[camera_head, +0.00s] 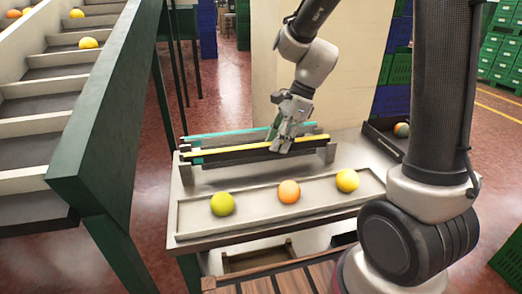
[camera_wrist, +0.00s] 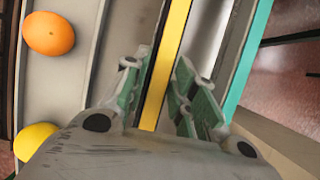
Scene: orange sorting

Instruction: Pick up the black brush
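A long black brush with a yellow top strip (camera_head: 230,151) lies across a low rack at the back of the table. Its yellow strip (camera_wrist: 176,30) runs up the middle of the wrist view. A second long bar with a teal top (camera_head: 215,134) lies parallel behind it, and its teal edge (camera_wrist: 251,45) shows on the right of the wrist view. My gripper (camera_head: 283,143) is at the right part of the yellow-topped brush. In the wrist view my gripper (camera_wrist: 166,85) has its green-padded fingers apart, one on each side of the yellow strip, with gaps visible.
A shallow tray (camera_head: 190,222) in front holds a yellow-green fruit (camera_head: 222,204), an orange (camera_head: 289,191) and a yellow fruit (camera_head: 347,180). A green-sided conveyor (camera_head: 110,110) stands left. A dark crate (camera_head: 383,139) with fruit is at right. A pale pillar (camera_head: 265,60) rises behind.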

